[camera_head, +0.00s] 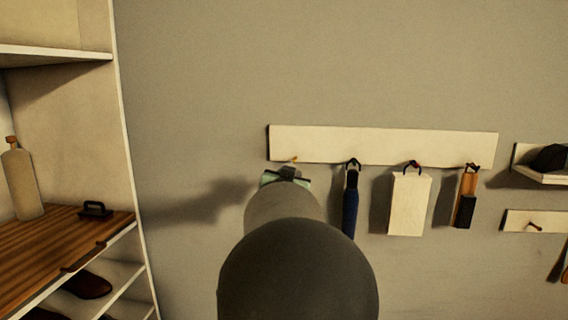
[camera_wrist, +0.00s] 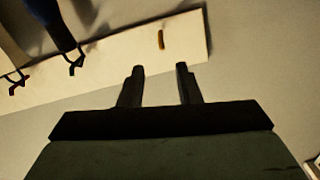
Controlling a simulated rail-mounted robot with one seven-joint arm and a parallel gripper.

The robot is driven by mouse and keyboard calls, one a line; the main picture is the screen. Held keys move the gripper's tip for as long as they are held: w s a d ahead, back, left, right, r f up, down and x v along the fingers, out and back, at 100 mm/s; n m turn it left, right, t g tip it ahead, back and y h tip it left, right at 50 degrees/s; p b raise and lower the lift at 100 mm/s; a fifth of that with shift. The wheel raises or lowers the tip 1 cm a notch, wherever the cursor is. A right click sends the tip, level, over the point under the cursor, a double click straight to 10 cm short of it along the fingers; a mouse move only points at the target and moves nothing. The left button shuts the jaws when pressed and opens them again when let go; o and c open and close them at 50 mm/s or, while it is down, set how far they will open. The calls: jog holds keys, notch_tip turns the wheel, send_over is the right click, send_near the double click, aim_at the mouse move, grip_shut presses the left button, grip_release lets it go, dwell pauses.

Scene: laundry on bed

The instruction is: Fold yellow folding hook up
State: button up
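The yellow folding hook (camera_wrist: 161,40) is a small yellow-brown peg on a pale wall board (camera_wrist: 120,57), near the board's end. In the head view the hook (camera_head: 294,159) shows as a small tip at the lower left of the board (camera_head: 385,145), just above my gripper (camera_head: 287,173). In the wrist view my gripper (camera_wrist: 159,69) is open, with nothing between its two dark fingers. The hook lies beyond the fingertips, roughly in line with the gap. My arm covers the area below it in the head view.
Right of the hook, a blue item (camera_head: 350,205), a white bag-like item (camera_head: 409,204) and an orange-black item (camera_head: 466,198) hang from dark hooks. A shelf unit (camera_head: 128,150) with a bottle (camera_head: 22,182) stands left. Bare wall lies between.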

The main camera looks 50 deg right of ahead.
aim_at(294, 162)
jog(key=p+x, duration=0.2)
jog(key=x, duration=1.2)
jog(key=shift+w+d, duration=0.15)
grip_shut()
